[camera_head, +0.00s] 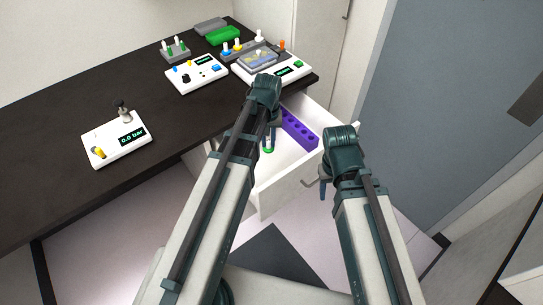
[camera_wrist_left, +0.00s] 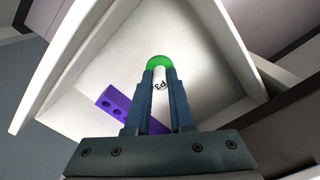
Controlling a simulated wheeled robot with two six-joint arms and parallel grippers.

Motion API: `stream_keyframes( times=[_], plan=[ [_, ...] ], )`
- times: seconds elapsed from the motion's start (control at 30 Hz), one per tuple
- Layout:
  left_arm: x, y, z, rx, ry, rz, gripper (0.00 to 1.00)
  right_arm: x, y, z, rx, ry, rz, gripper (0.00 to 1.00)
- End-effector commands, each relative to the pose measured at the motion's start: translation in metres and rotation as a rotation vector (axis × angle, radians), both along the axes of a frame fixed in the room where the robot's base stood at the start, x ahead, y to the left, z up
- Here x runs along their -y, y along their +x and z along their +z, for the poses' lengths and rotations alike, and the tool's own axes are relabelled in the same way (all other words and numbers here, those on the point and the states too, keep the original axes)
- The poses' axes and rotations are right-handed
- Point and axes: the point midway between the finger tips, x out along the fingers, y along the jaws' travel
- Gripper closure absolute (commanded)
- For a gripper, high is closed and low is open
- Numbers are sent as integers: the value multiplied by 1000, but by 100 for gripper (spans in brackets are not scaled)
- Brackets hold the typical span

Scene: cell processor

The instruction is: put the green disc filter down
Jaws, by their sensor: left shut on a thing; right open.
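The green disc filter (camera_wrist_left: 159,63) shows in the left wrist view as a green round top with a white body marked with dark lettering. My left gripper (camera_wrist_left: 160,77) is shut on it and holds it over the open white drawer. In the head view the filter (camera_head: 268,150) is a small green and white spot below the left gripper (camera_head: 269,138). I cannot tell whether it touches the drawer floor. My right gripper (camera_head: 323,188) is open and empty, near the drawer's front right side.
The white drawer (camera_head: 273,189) is pulled out from the dark bench (camera_head: 60,165). A purple rack (camera_head: 299,129) with holes lies inside it; the drawer floor beside it is bare. White devices with displays (camera_head: 197,75) and a green box (camera_head: 223,35) stand on the bench.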

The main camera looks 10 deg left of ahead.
Motion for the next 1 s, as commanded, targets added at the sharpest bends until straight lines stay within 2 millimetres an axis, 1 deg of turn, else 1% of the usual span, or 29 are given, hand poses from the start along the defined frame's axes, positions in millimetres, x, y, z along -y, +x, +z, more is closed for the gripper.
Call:
stream_keyframes(
  times=[0.03, 0.1, 0.2, 0.37, 0.67, 0.77, 1.0],
  plan=[
    [0, 0, -26, 0, 0, 21, 100, 0, 0, -26, 0, 0, 0, 48],
    [0, 0, -40, 0, 0, 50, 100, 0, 0, -40, 0, 0, 0, 48],
    [0, 0, -55, 0, 0, 84, 100, 0, 0, -55, 0, 0, -1, 48],
    [0, 1, -66, 0, 0, 116, 100, 0, 0, -66, 0, 0, -1, 48],
    [0, 1, -70, 0, 0, 124, 100, 0, 0, -70, 0, 0, -1, 48],
    [0, 1, -79, 0, 0, 124, 100, 0, 0, -79, 0, 0, -1, 48],
    [0, 1, -116, 0, 0, 124, 100, 0, 0, -116, 0, 0, 0, 48]
  ],
)
